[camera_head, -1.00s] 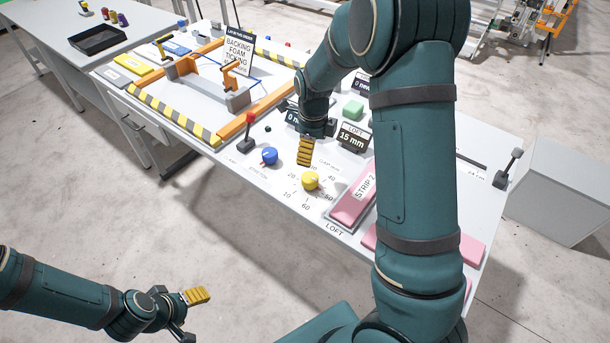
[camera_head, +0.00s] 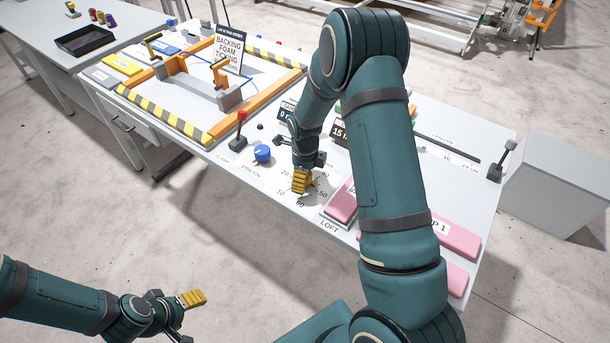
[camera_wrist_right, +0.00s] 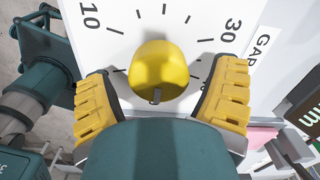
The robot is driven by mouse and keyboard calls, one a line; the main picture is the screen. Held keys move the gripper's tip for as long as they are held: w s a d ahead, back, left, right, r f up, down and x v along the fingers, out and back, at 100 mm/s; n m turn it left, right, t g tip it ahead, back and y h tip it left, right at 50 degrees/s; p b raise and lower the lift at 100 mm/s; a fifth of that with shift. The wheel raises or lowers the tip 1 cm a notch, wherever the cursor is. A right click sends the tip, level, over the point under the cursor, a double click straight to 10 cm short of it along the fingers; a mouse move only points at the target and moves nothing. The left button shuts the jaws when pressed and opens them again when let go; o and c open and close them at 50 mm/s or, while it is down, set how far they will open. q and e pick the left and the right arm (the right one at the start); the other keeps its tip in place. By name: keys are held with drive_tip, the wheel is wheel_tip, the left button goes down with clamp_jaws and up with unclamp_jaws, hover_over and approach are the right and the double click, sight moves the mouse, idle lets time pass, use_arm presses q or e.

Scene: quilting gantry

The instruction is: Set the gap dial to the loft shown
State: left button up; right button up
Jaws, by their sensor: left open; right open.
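The yellow gap dial (camera_wrist_right: 162,70) sits between the two yellow fingers of my right gripper (camera_wrist_right: 165,82) in the right wrist view. The fingers are open on either side of it, and a dark mark shows on its near edge. The numbers 10 and 30 show around it. In the head view my right gripper (camera_head: 301,181) is over the dial's scale and mostly hides the dial. The loft display (camera_head: 340,133) shows 15, partly covered by my arm. Another small display (camera_head: 287,113) starts with 0. My left gripper (camera_head: 188,318) is open and empty, away from the table.
A blue knob (camera_head: 262,154) and a red-topped lever (camera_head: 239,128) stand left of the dial. A pink strip (camera_head: 341,207) in a tray lies right of it. An orange frame (camera_head: 233,122) with striped bars lies behind. A grey lever (camera_head: 503,160) stands at the right edge.

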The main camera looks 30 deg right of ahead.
drive_tip(key=c, duration=1.2)
drive_tip(key=shift+n, duration=0.3)
